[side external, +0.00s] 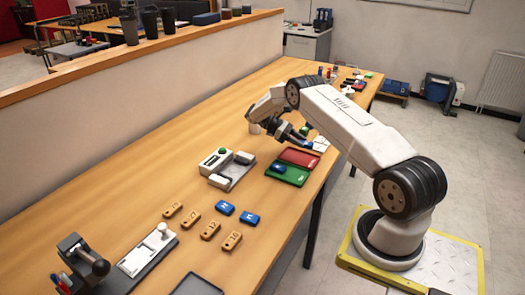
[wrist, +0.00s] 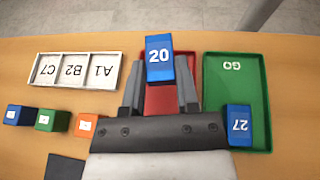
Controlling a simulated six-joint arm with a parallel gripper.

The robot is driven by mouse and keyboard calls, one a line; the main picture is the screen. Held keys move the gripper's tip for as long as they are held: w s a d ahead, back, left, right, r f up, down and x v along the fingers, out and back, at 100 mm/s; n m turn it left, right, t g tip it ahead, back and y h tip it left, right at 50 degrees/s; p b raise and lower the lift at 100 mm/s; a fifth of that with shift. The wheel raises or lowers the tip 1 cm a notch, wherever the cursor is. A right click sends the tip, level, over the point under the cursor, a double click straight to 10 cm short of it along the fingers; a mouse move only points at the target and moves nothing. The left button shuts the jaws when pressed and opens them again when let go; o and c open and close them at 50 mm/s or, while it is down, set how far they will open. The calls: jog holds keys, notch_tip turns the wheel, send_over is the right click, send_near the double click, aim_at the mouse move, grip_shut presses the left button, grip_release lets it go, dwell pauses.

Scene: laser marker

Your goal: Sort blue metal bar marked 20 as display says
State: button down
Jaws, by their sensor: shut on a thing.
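The blue metal bar marked 20 (wrist: 160,62) is between the fingers of my gripper (wrist: 160,80), which is shut on it. In the wrist view it overlaps the red tray (wrist: 172,101); its height above the tray is unclear. The green tray (wrist: 238,98), lettered GO, lies to the right, with a blue bar marked 27 (wrist: 238,122) at its near end. In the side view my gripper (side external: 306,142) is beyond the red tray (side external: 299,157) and green tray (side external: 291,176). The marker station (side external: 222,162) has a small display, too small to read.
A white tray (wrist: 76,53) has compartments labelled C7, B2 and A1. Blue, green and orange blocks (wrist: 86,123) stand near it. Two blue bars (side external: 237,213) and several wooden tags (side external: 210,230) lie near the front. A clamp device (side external: 80,262) stands at the near left.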

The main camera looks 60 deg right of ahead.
aim_at(297, 159)
jog(key=shift+f, duration=0.1)
jog(key=shift+f, duration=2.35)
